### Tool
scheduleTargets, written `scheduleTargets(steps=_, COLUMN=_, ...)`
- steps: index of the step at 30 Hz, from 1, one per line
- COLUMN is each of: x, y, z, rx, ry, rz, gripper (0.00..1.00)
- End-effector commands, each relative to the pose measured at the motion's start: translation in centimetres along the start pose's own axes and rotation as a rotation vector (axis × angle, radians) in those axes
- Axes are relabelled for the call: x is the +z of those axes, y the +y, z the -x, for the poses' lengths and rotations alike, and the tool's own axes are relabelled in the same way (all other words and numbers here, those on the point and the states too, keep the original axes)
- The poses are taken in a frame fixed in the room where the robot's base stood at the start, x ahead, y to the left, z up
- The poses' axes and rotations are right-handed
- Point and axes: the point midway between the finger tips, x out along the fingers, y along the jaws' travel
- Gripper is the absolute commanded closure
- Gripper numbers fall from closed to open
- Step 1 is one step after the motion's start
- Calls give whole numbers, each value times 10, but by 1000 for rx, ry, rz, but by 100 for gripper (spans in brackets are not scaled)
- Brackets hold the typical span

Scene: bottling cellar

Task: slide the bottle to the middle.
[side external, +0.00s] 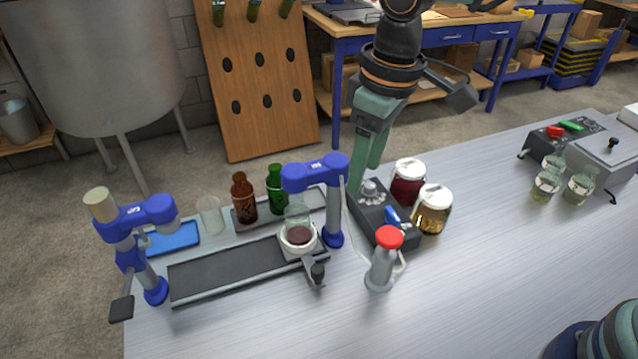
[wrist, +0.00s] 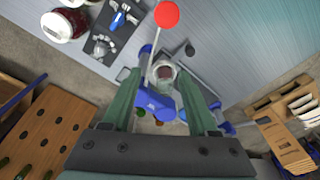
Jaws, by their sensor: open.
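A clear bottle with dark red contents (side external: 298,235) stands in a white round holder (side external: 299,250) at the right end of a dark flat track (side external: 220,274). The wrist view also shows the bottle (wrist: 165,73), beyond a blue machine head (side external: 318,170). A brown bottle (side external: 243,200) and a green bottle (side external: 276,190) stand on a dark strip behind the track.
A second blue machine (side external: 135,245) stands at the track's left end. Right of the track are a dark control box (side external: 378,215), a red-capped grey bottle (side external: 382,268) and two lidded jars (side external: 432,210). The table's right middle is clear.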

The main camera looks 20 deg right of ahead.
Motion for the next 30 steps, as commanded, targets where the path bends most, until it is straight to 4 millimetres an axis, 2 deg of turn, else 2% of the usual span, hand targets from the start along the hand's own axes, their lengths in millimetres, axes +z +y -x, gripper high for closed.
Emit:
scheduleTargets(steps=1, x=-7, y=-19, z=-12, rx=-4, ry=-30, rz=44, gripper=41)
scheduleTargets(steps=3, x=-14, y=-40, z=-25, rx=-8, ry=-58, rz=91, gripper=41)
scheduleTargets(steps=6, x=-19, y=-62, z=-39, rx=-10, ry=-89, rz=139, gripper=41)
scheduleTargets(steps=9, x=-22, y=-75, z=-47, rx=-10, ry=-105, rz=167, gripper=41)
scheduleTargets(steps=17, x=-20, y=-79, z=-68, rx=-10, ry=-115, rz=176, gripper=41)
scheduleTargets(steps=30, x=-11, y=-76, z=-147, rx=-10, ry=-115, rz=175, gripper=41)
